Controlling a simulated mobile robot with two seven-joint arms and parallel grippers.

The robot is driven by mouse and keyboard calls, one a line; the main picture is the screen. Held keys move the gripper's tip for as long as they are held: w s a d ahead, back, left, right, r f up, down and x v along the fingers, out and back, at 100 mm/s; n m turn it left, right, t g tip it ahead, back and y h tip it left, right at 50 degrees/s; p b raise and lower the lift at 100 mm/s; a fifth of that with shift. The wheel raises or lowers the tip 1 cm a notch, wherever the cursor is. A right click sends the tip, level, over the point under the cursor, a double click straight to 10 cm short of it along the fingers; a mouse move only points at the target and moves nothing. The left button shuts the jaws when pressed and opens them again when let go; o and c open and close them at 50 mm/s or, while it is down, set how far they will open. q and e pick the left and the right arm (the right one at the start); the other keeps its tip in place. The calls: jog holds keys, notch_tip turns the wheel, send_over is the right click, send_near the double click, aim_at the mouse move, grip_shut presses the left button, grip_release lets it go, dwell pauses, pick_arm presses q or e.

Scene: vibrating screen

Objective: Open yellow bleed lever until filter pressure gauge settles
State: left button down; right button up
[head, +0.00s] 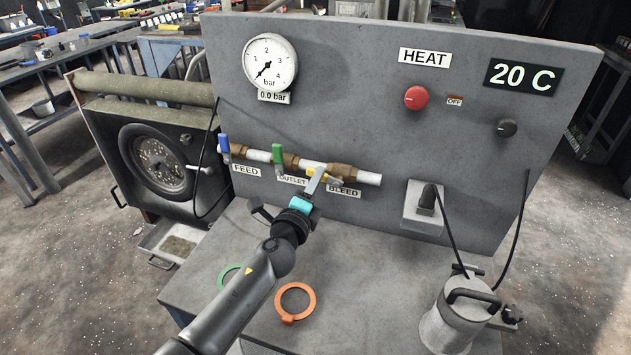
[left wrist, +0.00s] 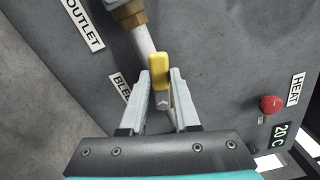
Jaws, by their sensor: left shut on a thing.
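The yellow bleed lever (head: 324,178) sits on the pipe above the BLEED label (head: 344,191), partly hidden by my left gripper (head: 317,181). In the left wrist view the yellow lever end (left wrist: 157,72) lies between the finger tips of my left gripper (left wrist: 160,88), which is shut on it. The filter pressure gauge (head: 270,62) is a white dial whose needle points to the lower left, at the bottom of its scale. The readout below it (head: 272,97) says 0.0 bar. My right gripper is not in view.
The blue FEED lever (head: 224,148) and green OUTLET lever (head: 277,153) stand on the same pipe, left of the bleed. An orange ring (head: 309,302), a green ring (head: 221,277) and a metal canister (head: 450,325) are on the bench. The red HEAT knob (head: 417,98) is upper right.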

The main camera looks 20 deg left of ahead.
pick_arm(q)
jog(key=shift+r, duration=0.1)
dwell(0.9)
jog(key=shift+d+r+m+p, duration=0.6)
jog(key=shift+m+p, duration=0.5)
jog(key=shift+m, duration=1.35)
jog(key=shift+d+r+m+p, duration=0.45)
jog(key=shift+d+m+p, duration=0.55)
jog(key=shift+m, duration=1.5)
jog(key=shift+d+r+m+p, duration=0.55)
jog(key=shift+m+p, duration=0.65)
jog(key=shift+m, duration=1.25)
jog(key=shift+s+f, duration=0.1)
jog(key=c, duration=0.6)
grip_release()
jog(key=shift+c, duration=0.2)
jog(key=s, duration=1.5)
jog(key=shift+a, duration=0.25)
